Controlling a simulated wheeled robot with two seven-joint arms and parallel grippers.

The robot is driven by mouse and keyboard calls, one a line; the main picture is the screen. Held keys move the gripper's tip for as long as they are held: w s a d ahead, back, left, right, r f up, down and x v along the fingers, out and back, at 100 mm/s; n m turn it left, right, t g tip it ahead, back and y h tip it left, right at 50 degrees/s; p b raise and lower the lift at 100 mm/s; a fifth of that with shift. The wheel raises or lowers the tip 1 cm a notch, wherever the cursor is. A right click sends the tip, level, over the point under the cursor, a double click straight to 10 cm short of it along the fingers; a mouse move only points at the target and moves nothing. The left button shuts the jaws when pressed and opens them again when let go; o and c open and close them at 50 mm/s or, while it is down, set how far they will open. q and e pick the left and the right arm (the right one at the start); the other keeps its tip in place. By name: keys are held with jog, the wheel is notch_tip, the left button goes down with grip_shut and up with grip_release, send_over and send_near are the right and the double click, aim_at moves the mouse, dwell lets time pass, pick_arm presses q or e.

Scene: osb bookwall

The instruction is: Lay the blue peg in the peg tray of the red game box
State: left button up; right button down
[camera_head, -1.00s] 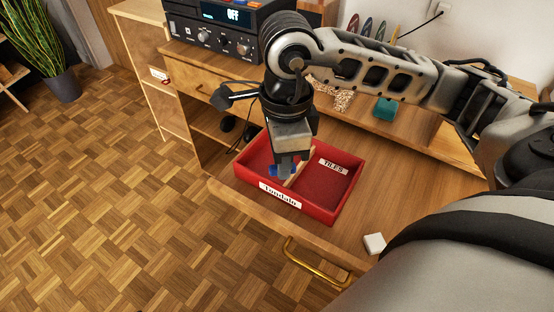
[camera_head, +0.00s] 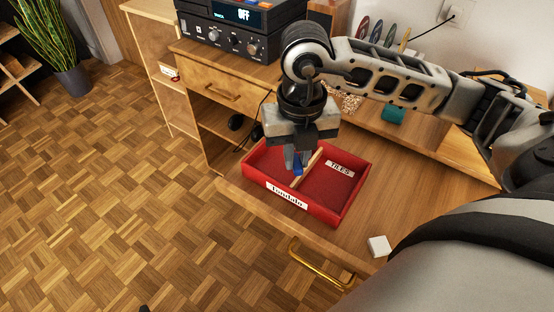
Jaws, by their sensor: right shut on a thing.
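The red game box (camera_head: 318,214) sits on the wooden desk. A pale wooden divider (camera_head: 309,165) splits it into a left compartment and a right one with a "TILES" label (camera_head: 340,168). My right gripper (camera_head: 296,170) points down over the left compartment, close beside the divider. It is shut on the blue peg (camera_head: 298,169), which is partly hidden by the fingers. I cannot tell whether the peg touches the box floor. My left gripper is not in view.
A black device with a lit display (camera_head: 240,38) stands at the back left. A white block (camera_head: 378,246) lies on the desk (camera_head: 400,200) at the front right. A teal object (camera_head: 393,115) is behind the box. A brass handle (camera_head: 318,268) is on the desk front.

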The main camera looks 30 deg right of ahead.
send_over(276, 173)
notch_tip(276, 173, down, 7)
jog(key=shift+f+p, duration=0.35)
jog(key=shift+f, duration=1.3)
jog(key=shift+f, duration=0.15)
jog(key=c, duration=1.4)
grip_release()
notch_tip(276, 173, up, 12)
jog(key=shift+r, duration=0.2)
